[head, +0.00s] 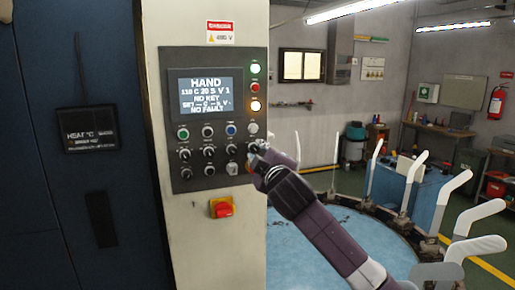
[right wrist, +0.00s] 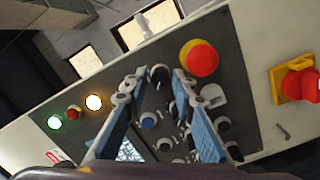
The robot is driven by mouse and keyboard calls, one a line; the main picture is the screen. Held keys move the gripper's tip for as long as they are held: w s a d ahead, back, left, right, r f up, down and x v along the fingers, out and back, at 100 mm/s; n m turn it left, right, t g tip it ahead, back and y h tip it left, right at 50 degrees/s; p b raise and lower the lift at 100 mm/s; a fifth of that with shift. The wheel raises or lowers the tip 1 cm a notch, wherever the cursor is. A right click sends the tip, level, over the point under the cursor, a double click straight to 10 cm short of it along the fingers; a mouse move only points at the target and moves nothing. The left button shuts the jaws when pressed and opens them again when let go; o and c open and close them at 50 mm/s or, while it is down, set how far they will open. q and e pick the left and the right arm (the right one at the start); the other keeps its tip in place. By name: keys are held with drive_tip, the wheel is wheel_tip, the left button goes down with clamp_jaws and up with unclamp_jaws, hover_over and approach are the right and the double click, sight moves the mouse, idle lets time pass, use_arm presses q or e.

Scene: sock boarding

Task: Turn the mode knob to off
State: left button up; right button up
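The grey control panel (head: 180,100) stands on a light cabinet, and its screen (head: 206,94) reads HAND at the top. Below the screen are rows of buttons and black knobs (head: 208,152); their labels are too small to read. My right gripper (head: 256,154) is at the panel's right edge, beside the lower rows. In the right wrist view, its two fingers (right wrist: 155,80) are spread, with a black knob (right wrist: 158,74) between and just beyond their tips. Contact cannot be told. My left gripper is in neither view.
A red mushroom button on yellow (right wrist: 200,58) sits close to the right gripper's fingers. A red and yellow rotary switch (head: 221,207) is below the panel. A round blue table (head: 325,245) with white sock forms (head: 411,182) stands to the right. A dark blue machine (head: 60,200) is at left.

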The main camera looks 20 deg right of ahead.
drive_tip(key=shift+w, duration=0.2)
drive_tip(key=shift+f, duration=0.1)
clamp_jaws()
drive_tip(key=m, duration=0.3)
drive_tip(key=shift+a+m, duration=0.1)
drive_tip(key=shift+m, duration=0.2)
drive_tip(key=m, duration=0.4)
drive_tip(key=shift+m+g, duration=0.3)
drive_tip(key=shift+g, duration=0.1)
drive_tip(key=shift+m+y, duration=0.3)
